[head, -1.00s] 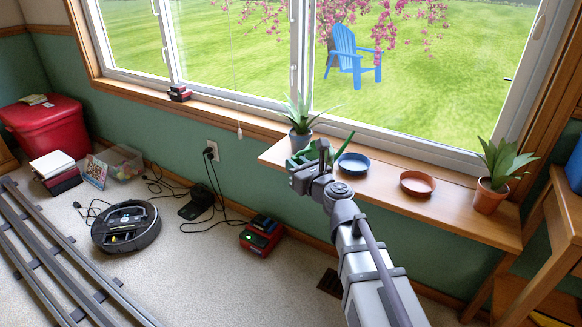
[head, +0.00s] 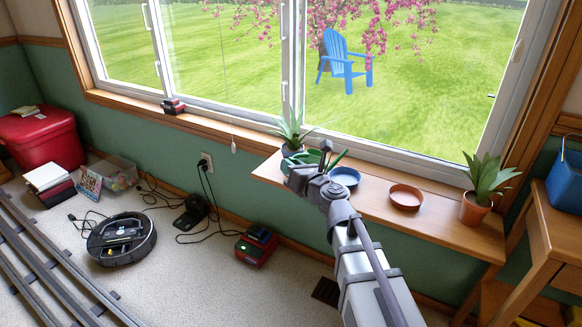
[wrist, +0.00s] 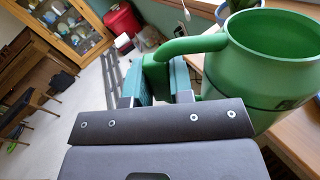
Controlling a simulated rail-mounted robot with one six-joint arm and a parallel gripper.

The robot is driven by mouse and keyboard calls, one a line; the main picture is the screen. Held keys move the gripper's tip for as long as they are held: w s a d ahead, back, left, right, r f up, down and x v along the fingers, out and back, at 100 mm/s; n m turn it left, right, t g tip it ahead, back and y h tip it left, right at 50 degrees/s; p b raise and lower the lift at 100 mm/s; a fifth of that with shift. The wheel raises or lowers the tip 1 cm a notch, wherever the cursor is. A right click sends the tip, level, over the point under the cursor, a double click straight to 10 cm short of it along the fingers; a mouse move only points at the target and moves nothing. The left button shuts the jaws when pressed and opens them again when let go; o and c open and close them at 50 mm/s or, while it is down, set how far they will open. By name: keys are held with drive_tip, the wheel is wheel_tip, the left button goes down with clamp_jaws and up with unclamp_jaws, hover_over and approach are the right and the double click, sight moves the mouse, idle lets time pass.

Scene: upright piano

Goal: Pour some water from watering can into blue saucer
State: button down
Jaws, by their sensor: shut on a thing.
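The green watering can (wrist: 275,60) fills the right of the wrist view, its open top showing. My gripper (wrist: 168,78) is shut on its green handle (wrist: 190,45). In the head view my gripper (head: 308,172) is over the window shelf, left of the blue saucer (head: 344,177). The can's green spout (head: 338,160) shows beside the gripper, close to the saucer; the can's body is mostly hidden there. The saucer lies on the shelf, its left part close to my gripper in the picture. I cannot see any water or tell the can's exact tilt.
A potted plant (head: 293,138) stands behind my gripper on the shelf (head: 440,220). A terracotta saucer (head: 406,197) and another potted plant (head: 482,190) are to the right. The window is behind. A robot vacuum (head: 121,238) and cables lie on the floor.

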sight(293, 158)
wheel_tip(293, 158, up, 3)
drive_tip(key=shift+w+d+r+m+p, duration=0.15)
drive_tip(key=shift+m+p, duration=0.55)
drive_tip(key=shift+p, duration=0.55)
drive_tip(key=r+p, duration=0.1)
drive_tip(key=r+m+p, duration=0.1)
drive_tip(key=d+r+m+p, duration=0.1)
drive_tip(key=shift+w+r+p, duration=0.25)
drive_tip(key=shift+r+p, duration=0.1)
drive_tip(key=shift+p, duration=0.05)
drive_tip(key=shift+f, duration=0.25)
drive_tip(key=shift+w+d+r+m+p, duration=0.1)
drive_tip(key=shift+d+r+m+p, duration=0.1)
drive_tip(key=shift+r+p, duration=0.2)
drive_tip(key=shift+d+r+m+p, duration=0.1)
drive_tip(key=shift+r+m+p, duration=0.15)
drive_tip(key=shift+r, duration=0.2)
drive_tip(key=shift+d+r+m+p, duration=0.25)
drive_tip(key=shift+r+m+p, duration=0.1)
drive_tip(key=shift+r, duration=0.05)
drive_tip(key=shift+w+d+r+m+p, duration=0.25)
drive_tip(key=shift+d+r+m+p, duration=0.15)
drive_tip(key=shift+r+p, duration=0.3)
drive_tip(key=shift+f, duration=0.15)
